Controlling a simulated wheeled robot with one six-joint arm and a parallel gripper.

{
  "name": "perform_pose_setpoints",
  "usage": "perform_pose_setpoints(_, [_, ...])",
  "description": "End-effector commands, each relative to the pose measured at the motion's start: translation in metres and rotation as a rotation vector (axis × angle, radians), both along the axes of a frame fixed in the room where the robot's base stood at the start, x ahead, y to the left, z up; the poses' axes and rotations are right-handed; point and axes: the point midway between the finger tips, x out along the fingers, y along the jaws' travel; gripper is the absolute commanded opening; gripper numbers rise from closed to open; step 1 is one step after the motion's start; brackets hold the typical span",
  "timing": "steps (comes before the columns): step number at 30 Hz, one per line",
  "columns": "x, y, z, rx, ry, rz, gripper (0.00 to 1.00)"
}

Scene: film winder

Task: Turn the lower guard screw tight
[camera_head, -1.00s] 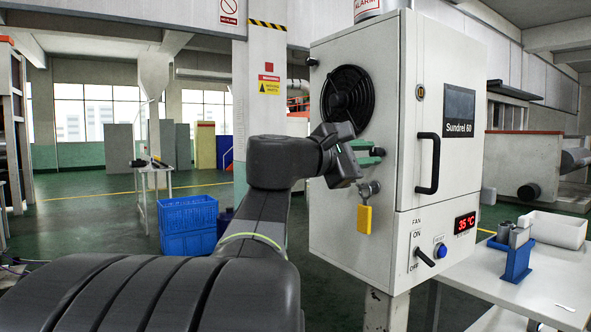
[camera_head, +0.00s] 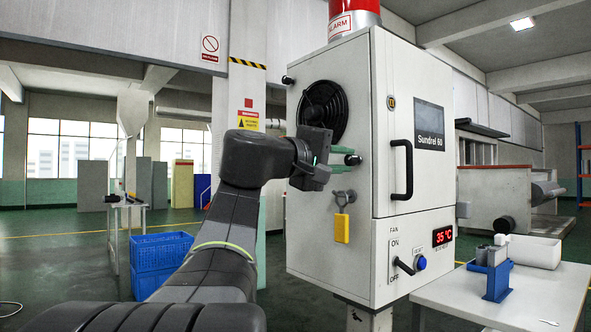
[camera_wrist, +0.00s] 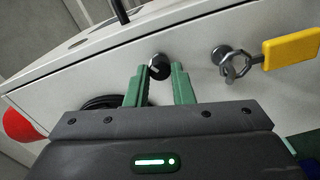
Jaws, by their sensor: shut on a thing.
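The lower guard screw is a dark round knob (camera_wrist: 159,66) on the white cabinet's side wall, below the round black fan guard (camera_head: 322,108). My gripper (camera_wrist: 160,72) has its two green fingers on either side of the knob and is shut on it. In the head view my gripper (camera_head: 347,155) reaches the wall from the left, and its fingers partly hide the knob. Another dark knob (camera_head: 288,80) sits at the upper left of the fan guard. The wrist view shows the fan guard (camera_wrist: 98,101) only in part, behind my gripper.
A key with a yellow tag (camera_head: 342,228) hangs from a lock just below my gripper. The cabinet (camera_head: 375,260) has a black door handle (camera_head: 402,170) and a fan switch (camera_head: 404,266). A white table (camera_head: 535,300) stands at right, blue crates (camera_head: 160,252) at left.

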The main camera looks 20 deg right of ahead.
Motion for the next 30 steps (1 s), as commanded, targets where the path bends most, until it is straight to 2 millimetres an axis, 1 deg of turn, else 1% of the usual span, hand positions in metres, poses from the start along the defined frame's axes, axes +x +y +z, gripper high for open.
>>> perform_pose_setpoints(1, [0.0005, -0.0001, -0.0030, 0.009, -0.016, 0.000, 0.00])
perform_pose_setpoints(9, [0.0004, -0.0001, -0.0018, 0.035, -0.077, 0.000, 0.00])
perform_pose_setpoints(23, [0.0002, -0.0003, -0.0012, 0.039, -0.086, -0.001, 0.00])
perform_pose_setpoints(24, [0.0003, -0.0003, -0.0013, 0.039, -0.086, -0.001, 0.29])
perform_pose_setpoints(26, [0.0002, -0.0002, -0.0011, 0.038, -0.086, -0.001, 0.41])
perform_pose_setpoints(27, [0.0001, -0.0003, -0.0009, 0.038, -0.086, 0.000, 0.43])
perform_pose_setpoints(30, [0.0001, -0.0002, -0.0006, 0.038, -0.086, 0.000, 0.43])
